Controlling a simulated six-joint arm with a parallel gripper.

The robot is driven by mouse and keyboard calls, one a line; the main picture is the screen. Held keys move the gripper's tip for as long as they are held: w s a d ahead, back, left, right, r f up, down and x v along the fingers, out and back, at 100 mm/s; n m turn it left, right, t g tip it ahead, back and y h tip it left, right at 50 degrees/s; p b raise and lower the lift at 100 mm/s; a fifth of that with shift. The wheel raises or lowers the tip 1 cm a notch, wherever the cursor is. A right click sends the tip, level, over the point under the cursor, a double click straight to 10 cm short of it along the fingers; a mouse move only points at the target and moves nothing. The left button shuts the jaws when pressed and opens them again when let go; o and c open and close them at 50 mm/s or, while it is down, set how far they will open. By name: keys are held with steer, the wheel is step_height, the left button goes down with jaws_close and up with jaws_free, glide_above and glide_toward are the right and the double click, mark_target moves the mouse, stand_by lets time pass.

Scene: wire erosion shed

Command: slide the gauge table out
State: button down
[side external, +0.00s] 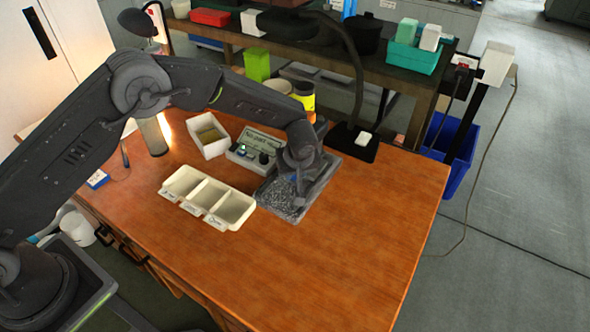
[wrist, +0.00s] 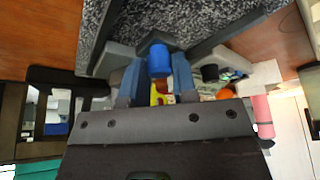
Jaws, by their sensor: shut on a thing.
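A grey unit with a speckled grey top (side external: 284,200), apparently the gauge with its table, stands on the wooden bench; I cannot tell its sliding part from its base. The speckled surface (wrist: 180,22) fills the top of the wrist view, with plain grey edging around it. My gripper (wrist: 158,76) is shut on a blue round knob (wrist: 159,58) at the edge of that surface. In the side view my gripper (side external: 301,183) is low over the unit's right part and hides some of it; the knob cannot be made out there.
A cream three-compartment tray (side external: 222,218) is just left of the unit. A grey box with a display (side external: 247,157) and a white bin (side external: 214,151) stand behind. A black lamp base (side external: 346,146) is at back right. The bench front and right are clear.

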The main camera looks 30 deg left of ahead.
steer(key=shift+s, duration=0.1)
steer(key=s, duration=0.9)
steer(key=shift+s, duration=0.4)
steer(key=c, duration=1.2)
jaws_free()
steer(key=shift+s, duration=0.1)
steer(key=shift+d+r, duration=0.1)
steer(key=shift+r, duration=0.25)
steer(key=v, duration=1.3)
steer(key=shift+r, duration=0.1)
